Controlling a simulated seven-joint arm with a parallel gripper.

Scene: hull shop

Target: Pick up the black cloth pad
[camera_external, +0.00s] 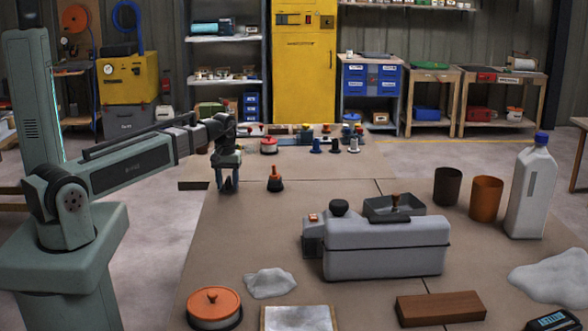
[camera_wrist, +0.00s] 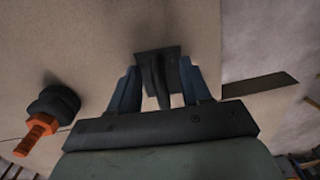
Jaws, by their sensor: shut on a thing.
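My gripper (camera_external: 228,186) is low over the table's left side in the external view. In the wrist view, my gripper (camera_wrist: 160,98) has its two blue-grey fingers on either side of the black cloth pad (camera_wrist: 157,58). The pad is dark and squarish, with a folded part standing between the fingers, and the gripper is shut on it. I cannot tell whether the pad still touches the table. In the external view the fingers largely hide the pad.
An orange-and-black knobbed tool (camera_external: 275,181) stands just right of my gripper; it also shows in the wrist view (camera_wrist: 52,108). A grey case (camera_external: 385,247), brown cups (camera_external: 486,199) and a white jug (camera_external: 531,190) stand further right. Spools (camera_external: 335,146) stand behind.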

